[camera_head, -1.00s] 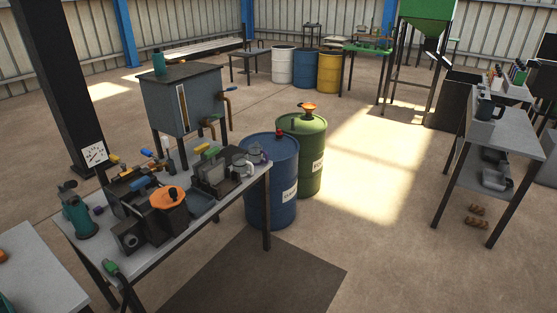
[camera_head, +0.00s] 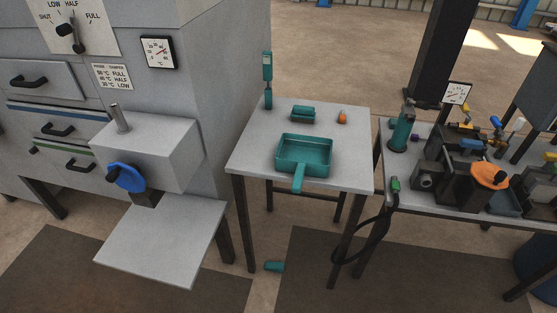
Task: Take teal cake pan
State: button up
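A teal cake pan (camera_head: 303,155) with a square tray and a short handle sits on a small grey table (camera_head: 349,178) in the middle of the view. Its handle points toward the front edge of the table. The pan looks empty. My gripper is not in view.
Behind the pan are a small teal block (camera_head: 303,114), an orange item (camera_head: 342,117) and an upright teal tool (camera_head: 267,80). A grey cabinet with a shelf (camera_head: 165,240) stands left. A cluttered workbench (camera_head: 430,202) stands right. A teal object (camera_head: 274,266) lies on the floor.

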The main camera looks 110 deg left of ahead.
aim_at(301, 155)
jog(key=u, duration=4.2)
jog(key=i, duration=1.4)
jog(key=z, duration=0.05)
